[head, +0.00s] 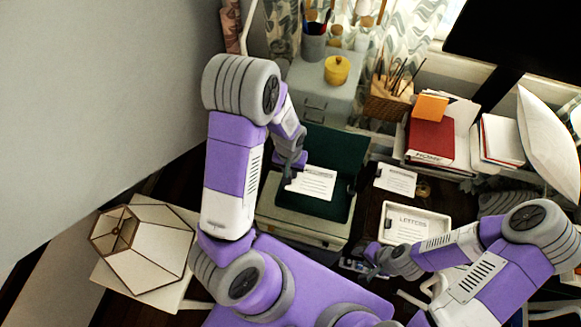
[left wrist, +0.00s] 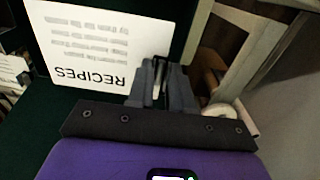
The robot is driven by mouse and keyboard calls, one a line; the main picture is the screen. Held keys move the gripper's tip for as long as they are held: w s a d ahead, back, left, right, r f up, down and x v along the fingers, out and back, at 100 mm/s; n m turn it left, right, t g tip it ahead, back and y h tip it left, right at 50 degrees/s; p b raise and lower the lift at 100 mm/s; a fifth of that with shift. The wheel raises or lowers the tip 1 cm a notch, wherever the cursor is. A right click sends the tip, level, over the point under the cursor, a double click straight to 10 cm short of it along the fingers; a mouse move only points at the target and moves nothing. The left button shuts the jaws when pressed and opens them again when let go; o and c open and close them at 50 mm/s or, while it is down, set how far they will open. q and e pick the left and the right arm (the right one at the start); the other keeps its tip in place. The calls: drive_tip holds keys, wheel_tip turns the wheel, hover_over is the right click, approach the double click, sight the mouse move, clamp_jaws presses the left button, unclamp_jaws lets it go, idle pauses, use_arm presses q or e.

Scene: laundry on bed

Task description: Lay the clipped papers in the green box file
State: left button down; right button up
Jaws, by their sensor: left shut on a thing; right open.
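The green box file (head: 335,147) stands open on a pale cabinet, its dark green inside showing. My left gripper (head: 289,178) is shut on the left edge of the clipped papers (head: 314,184), white sheets held over the green inside. In the left wrist view the papers (left wrist: 90,45) read "RECIPES" and lie flat between the fingertips (left wrist: 160,82) at one edge. My right gripper (head: 371,258) is open and empty, low beside the letters tray.
A white tray labelled "LETTERS" (head: 440,230) and another paper stack (head: 396,179) lie on the dark desk to the right. Behind are a red book (head: 430,140), a pencil holder (head: 390,103) and a yellow pot (head: 337,69).

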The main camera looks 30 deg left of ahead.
use_arm(q)
drive_tip(key=shift+f+b, duration=2.85)
drive_tip(key=shift+f, duration=0.7)
drive_tip(key=c, duration=0.9)
unclamp_jaws()
drive_tip(key=shift+c, duration=0.2)
wheel_tip(320, 180, up, 8)
drive_tip(key=shift+f+p, duration=0.15)
drive_tip(key=shift+p, duration=0.6)
drive_tip(key=shift+s, duration=0.1)
